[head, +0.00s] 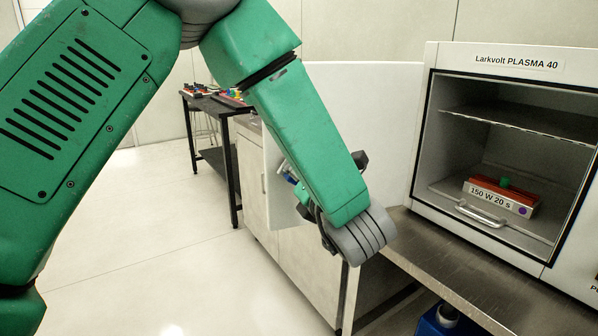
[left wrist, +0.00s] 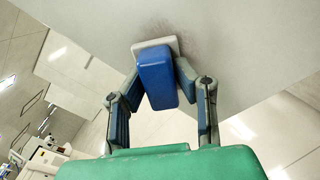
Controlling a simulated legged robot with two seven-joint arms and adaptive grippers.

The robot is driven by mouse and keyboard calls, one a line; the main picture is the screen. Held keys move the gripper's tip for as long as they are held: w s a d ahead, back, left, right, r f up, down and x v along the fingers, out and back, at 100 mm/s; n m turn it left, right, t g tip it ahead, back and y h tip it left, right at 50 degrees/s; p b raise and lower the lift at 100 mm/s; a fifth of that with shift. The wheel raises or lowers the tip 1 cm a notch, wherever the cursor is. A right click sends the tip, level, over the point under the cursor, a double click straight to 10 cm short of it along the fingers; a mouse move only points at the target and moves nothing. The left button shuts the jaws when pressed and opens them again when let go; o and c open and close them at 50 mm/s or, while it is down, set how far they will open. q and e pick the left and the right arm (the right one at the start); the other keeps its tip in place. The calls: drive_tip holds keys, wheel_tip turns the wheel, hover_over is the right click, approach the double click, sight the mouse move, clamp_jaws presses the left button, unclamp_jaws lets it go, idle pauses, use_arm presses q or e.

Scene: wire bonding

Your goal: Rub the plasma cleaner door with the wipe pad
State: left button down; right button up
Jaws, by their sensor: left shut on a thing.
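The plasma cleaner (head: 515,63) stands at the right of the head view with its chamber open. Its door appears to be the pale panel (head: 350,105) swung out to the left. My left gripper (left wrist: 160,85) is shut on the blue block of the wipe pad (left wrist: 156,75). The pad's white face (left wrist: 170,43) lies against or very close to the grey door surface (left wrist: 230,45); contact is hard to tell. A dark smudge (left wrist: 187,28) shows around the pad. In the head view my left forearm hides most of the gripper and pad. My right gripper is not in view.
A tray (head: 500,197) labelled "150 W 20 s" sits inside the chamber. The metal bench (head: 440,250) runs below the cleaner, with a blue container (head: 447,322) underneath. A dark table (head: 215,103) with small coloured items stands behind. The floor at left is clear.

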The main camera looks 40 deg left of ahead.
use_arm(q)
drive_tip(key=b+v, duration=0.2)
drive_tip(key=v, duration=0.3)
drive_tip(key=shift+d, duration=0.25)
drive_tip(key=shift+s, duration=0.1)
drive_tip(key=b+v, duration=0.1)
drive_tip(key=v, duration=0.2)
drive_tip(key=shift+b, duration=0.35)
drive_tip(key=shift+a, duration=0.15)
